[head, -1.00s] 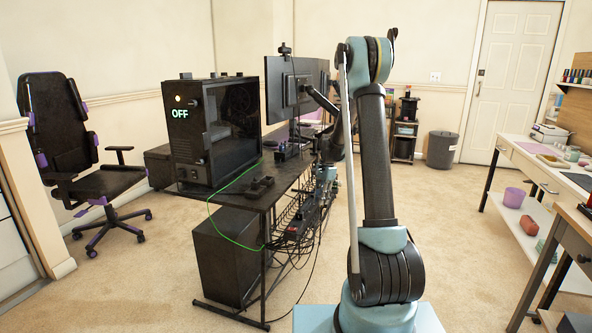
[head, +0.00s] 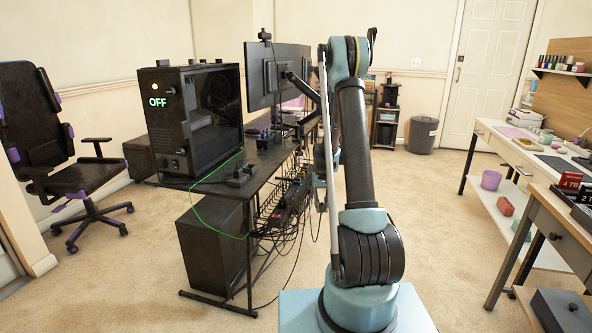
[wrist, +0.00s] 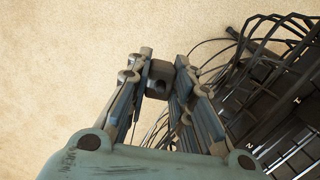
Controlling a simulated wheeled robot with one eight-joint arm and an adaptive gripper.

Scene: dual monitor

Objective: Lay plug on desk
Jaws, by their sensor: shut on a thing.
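My gripper (wrist: 166,82) is shut on a small dark block, the plug (wrist: 159,79), between its fingertips in the wrist view. Beige carpet lies below and beyond it there, and the plug is apart from the desk structure at the right. In the head view my arm hides most of the gripper, and I cannot make out the plug. The black desk (head: 262,171) stands left of my arm, with a bare strip of top in front of the monitors.
A PC case (head: 172,120) showing "OFF" and a small dark object (head: 240,176) stand on the desk. A monitor (head: 277,77) stands behind. Dark cables and a rack (wrist: 262,95) lie right of my gripper. A power strip (head: 283,208) hangs at the desk's side.

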